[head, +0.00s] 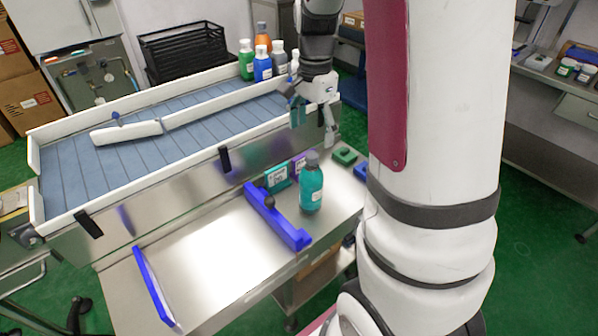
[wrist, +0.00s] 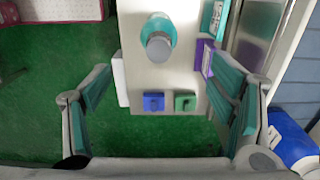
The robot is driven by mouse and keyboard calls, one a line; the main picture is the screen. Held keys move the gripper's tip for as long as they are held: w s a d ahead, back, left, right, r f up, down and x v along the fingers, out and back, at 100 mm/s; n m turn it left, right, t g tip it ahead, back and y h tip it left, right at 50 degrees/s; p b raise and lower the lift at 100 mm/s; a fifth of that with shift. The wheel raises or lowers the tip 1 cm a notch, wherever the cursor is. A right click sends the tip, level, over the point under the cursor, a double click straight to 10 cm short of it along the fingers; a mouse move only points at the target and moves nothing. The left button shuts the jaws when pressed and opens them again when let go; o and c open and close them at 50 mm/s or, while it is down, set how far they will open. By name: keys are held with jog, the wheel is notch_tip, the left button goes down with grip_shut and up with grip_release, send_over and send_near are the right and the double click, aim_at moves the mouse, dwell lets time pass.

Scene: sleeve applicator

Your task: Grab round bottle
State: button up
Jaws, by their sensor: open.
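A teal round bottle (head: 311,188) with a grey cap stands upright on the metal work surface, beside a blue guide. In the wrist view the bottle (wrist: 158,32) is seen from above near the top middle, its cap facing the camera. My gripper (head: 314,118) is open and empty, above and behind the bottle, near the conveyor's right end. In the wrist view its two teal-padded fingers (wrist: 162,80) are spread wide, with the bottle beyond their tips and touching neither.
Green (head: 345,156) and blue (wrist: 154,102) blocks sit nearby. Several bottles (head: 262,66) stand on the conveyor (head: 85,165). The surface's left part is clear.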

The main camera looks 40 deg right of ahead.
aim_at(311, 172)
notch_tip(311, 172, down, 14)
jog(key=shift+s+r+b, duration=0.1)
jog(key=shift+b, duration=0.75)
grip_shut()
